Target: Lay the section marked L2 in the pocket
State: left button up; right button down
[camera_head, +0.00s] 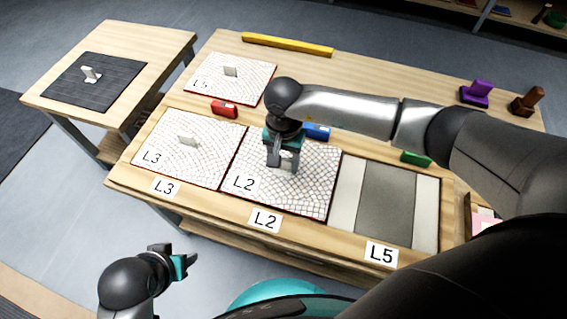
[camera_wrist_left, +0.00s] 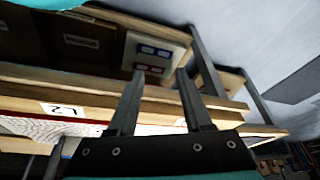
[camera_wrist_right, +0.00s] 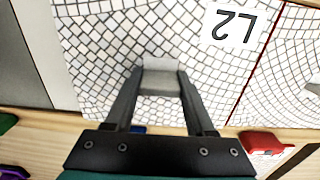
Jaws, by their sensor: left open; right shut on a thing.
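The section marked L2 (camera_head: 312,190) is a white mosaic panel with dark joints and a red edge. It lies level over the pocket behind the L2 label (camera_head: 265,220), beside the L3 section (camera_head: 205,145). I cannot tell whether it is fully seated. My right gripper (camera_head: 283,162) is shut on its upright grey handle (camera_wrist_right: 160,64), pointing down. The right wrist view shows both fingers (camera_wrist_right: 158,85) against the handle and the panel's L2 mark. My left gripper (camera_head: 188,262) is open and empty in front of the table; its fingers also show in the left wrist view (camera_wrist_left: 161,80).
An empty grey pocket (camera_head: 385,205) lies right of L2, behind the L5 label (camera_head: 381,253). The L5 section (camera_head: 255,85) lies at the back. Red (camera_head: 224,109), blue (camera_head: 317,131) and green (camera_head: 416,158) blocks stand behind the pockets. A yellow bar (camera_head: 287,45) lies at the far edge.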

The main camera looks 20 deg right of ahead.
aim_at(283, 159)
pick_arm(q)
jog(key=shift+r, duration=0.3)
pick_arm(e)
jog(key=shift+f, duration=0.2)
jog(key=shift+f, duration=0.1)
jog(key=c, duration=0.7)
grip_release()
jog(key=shift+f, duration=0.1)
pick_arm(q)
jog(key=shift+r, duration=0.25)
pick_arm(e)
jog(key=o, duration=0.5)
jog(key=shift+c, duration=0.2)
jog(key=shift+r, duration=0.25)
notch_tip(283, 159, up, 11)
jog(key=p, duration=0.4)
jog(key=shift+f, duration=0.15)
pick_arm(q)
jog(key=s+f+g, duration=0.1)
jog(key=s+f, duration=0.2)
jog(key=f, duration=0.7)
jog(key=shift+s+a+g+p, duration=0.3)
jog(key=shift+s+p, duration=0.05)
jog(key=shift+p, duration=0.05)
pick_arm(e)
jog(key=shift+r, duration=0.55)
